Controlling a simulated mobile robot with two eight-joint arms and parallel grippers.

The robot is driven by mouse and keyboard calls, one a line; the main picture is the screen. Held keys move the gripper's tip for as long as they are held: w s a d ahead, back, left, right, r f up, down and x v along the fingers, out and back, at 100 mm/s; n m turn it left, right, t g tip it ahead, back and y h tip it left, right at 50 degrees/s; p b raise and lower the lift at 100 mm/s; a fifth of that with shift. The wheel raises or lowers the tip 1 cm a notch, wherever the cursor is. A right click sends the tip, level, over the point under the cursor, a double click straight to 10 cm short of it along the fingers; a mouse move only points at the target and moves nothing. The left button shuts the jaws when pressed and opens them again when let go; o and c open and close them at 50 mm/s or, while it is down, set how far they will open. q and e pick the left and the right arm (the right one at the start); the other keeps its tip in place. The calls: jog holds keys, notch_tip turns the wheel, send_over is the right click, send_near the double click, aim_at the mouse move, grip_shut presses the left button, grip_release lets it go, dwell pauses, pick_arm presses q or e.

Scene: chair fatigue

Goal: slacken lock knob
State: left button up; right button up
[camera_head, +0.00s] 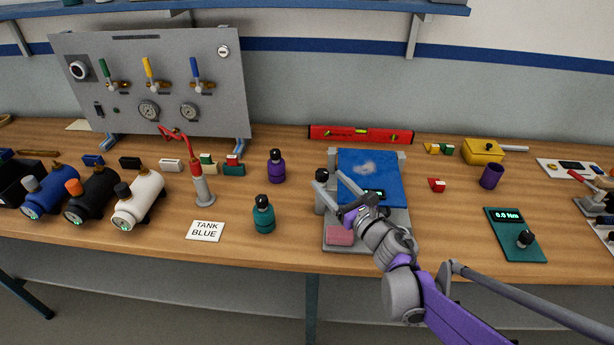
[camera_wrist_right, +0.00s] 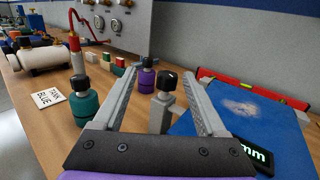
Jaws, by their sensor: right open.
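The lock knob (camera_head: 321,175) is a black ridged cap on a grey post at the left side of the fixture with the blue plate (camera_head: 370,178). In the right wrist view the knob (camera_wrist_right: 167,81) stands upright, seen between my spread fingers. My right gripper (camera_head: 343,202) is open and empty, close to the knob on its near right side in the head view. In the wrist view its fingers (camera_wrist_right: 160,78) frame the knob; I cannot tell whether either touches it. A small display (camera_wrist_right: 255,155) shows at the blue plate's edge. My left gripper is not in view.
A teal bottle (camera_head: 263,215) and a purple bottle (camera_head: 276,167) stand left of the fixture. A pink pad (camera_head: 340,236) lies on its base. A red level (camera_head: 361,134) lies behind. A teal torque meter (camera_head: 515,245) lies right, with free bench between.

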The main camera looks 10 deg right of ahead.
aim_at(319, 169)
jog(key=m+h, duration=0.1)
jog(key=s+f+h, duration=0.1)
jog(key=shift+d+f+m+h, duration=0.25)
jog(key=shift+d+m+h, duration=0.05)
jog(key=shift+d+m, duration=0.1)
jog(key=x, duration=1)
jog(key=shift+w+p, duration=0.3)
jog(key=shift+p, duration=0.1)
grip_shut()
